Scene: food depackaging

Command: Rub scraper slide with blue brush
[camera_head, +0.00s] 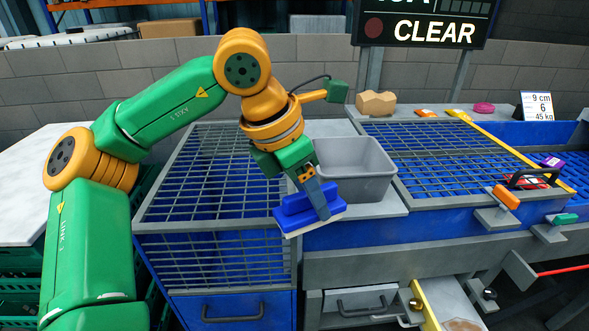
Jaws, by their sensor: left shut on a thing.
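The blue brush (292,208) is a blue block with a pale underside, in front of the grey bin near the middle of the view. My left gripper (316,196) points down and is shut on it. I cannot tell whether the brush touches the bench edge below it. I cannot tell for sure which part is the scraper slide. A long yellow bar (513,148) runs along the right grating, with a black handle (533,177) near its lower end. A yellow-edged chute (425,303) sits low at the front. My right gripper is not in view.
A grey bin (357,168) stands right behind the brush. A wide mesh grating (205,185) lies left of it, another (437,162) to the right. A tan block (376,103) and small packets are at the back. An orange-handled part (506,197) sits at the right front edge.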

